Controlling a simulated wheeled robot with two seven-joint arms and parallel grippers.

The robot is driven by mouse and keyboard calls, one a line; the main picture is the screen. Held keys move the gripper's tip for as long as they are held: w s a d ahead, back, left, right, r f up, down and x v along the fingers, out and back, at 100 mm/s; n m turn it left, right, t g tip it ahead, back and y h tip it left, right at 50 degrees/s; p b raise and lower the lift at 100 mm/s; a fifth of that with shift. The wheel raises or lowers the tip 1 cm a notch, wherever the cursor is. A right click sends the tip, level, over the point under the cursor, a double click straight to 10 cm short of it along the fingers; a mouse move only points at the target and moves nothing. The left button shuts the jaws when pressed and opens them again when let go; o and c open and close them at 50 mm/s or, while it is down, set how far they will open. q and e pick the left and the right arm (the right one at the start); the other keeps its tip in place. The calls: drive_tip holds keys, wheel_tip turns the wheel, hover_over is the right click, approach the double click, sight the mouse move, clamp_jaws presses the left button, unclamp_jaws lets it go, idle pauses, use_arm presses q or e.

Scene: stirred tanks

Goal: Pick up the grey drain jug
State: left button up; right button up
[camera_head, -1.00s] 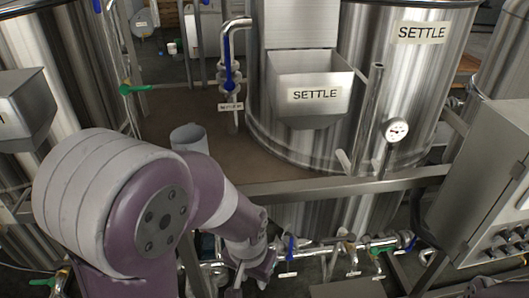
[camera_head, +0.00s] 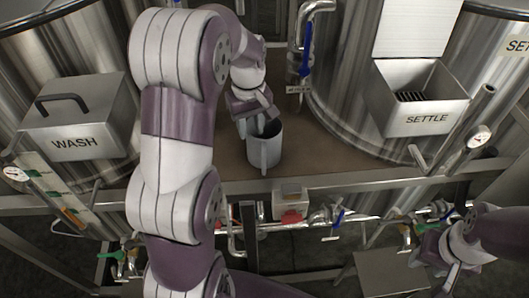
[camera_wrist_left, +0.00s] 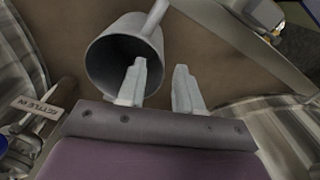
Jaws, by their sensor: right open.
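The grey drain jug (camera_head: 264,152) stands upright on the brown deck between the tanks, mouth up, with its handle towards me. My left gripper (camera_head: 262,124) is above its rim. In the left wrist view the jug (camera_wrist_left: 97,62) shows its open mouth, and my left gripper's fingers (camera_wrist_left: 160,82) are apart. One finger overlaps the mouth and the other is just right of the wall; I cannot tell whether they touch it. My right gripper (camera_head: 428,268) is open and low at the right, far from the jug.
A WASH hopper (camera_head: 80,115) is at left and an open SETTLE hopper (camera_head: 420,98) at right. A blue-handled valve pipe (camera_head: 304,50) stands behind the jug. A steel rail (camera_head: 340,180) crosses in front, with piping below. Bare deck (camera_head: 330,150) lies right of the jug.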

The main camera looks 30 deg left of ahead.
sight(250, 136)
use_arm(q)
drive_tip(key=f, duration=0.1)
drive_tip(key=f+p, duration=0.1)
drive_tip(key=f, duration=0.1)
drive_tip(key=a+f, duration=0.1)
drive_tip(key=shift+w+f+p, duration=0.35)
drive_tip(key=shift+w+f, duration=0.05)
drive_tip(key=shift+s+d+f, duration=0.15)
drive_tip(key=shift+s, duration=0.05)
drive_tip(key=shift+s+d, duration=0.15)
drive_tip(key=shift+s, duration=0.05)
drive_tip(key=shift+w, duration=0.1)
drive_tip(key=c, duration=0.5)
drive_tip(key=shift+w, duration=0.15)
clamp_jaws()
use_arm(e)
drive_tip(key=shift+w+a+r, duration=0.1)
drive_tip(key=shift+w+r, duration=0.1)
drive_tip(key=shift+r, duration=0.25)
drive_tip(key=shift+w+a+r, duration=0.1)
drive_tip(key=shift+w+r, duration=0.05)
drive_tip(key=shift+r, duration=0.25)
